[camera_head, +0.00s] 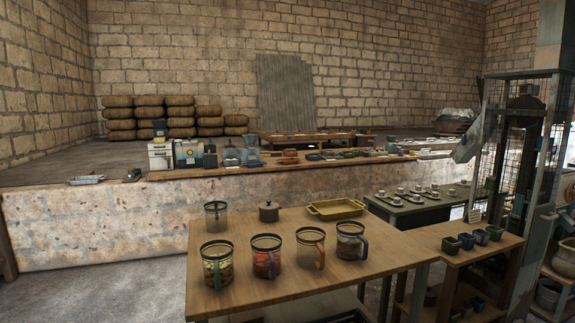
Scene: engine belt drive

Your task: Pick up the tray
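A yellow rectangular tray (336,208) with raised rims and small end handles lies flat near the back edge of the wooden table (345,275). It looks empty. My gripper does not show in the head view. Nothing stands on the tray, and its near side is partly close behind a glass jar with a blue handle (350,241).
Several glass jars with handles stand along the table's front, including one with red contents (266,257). Small pots (467,240) sit on a right-hand bench beside a wire cage (518,140).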

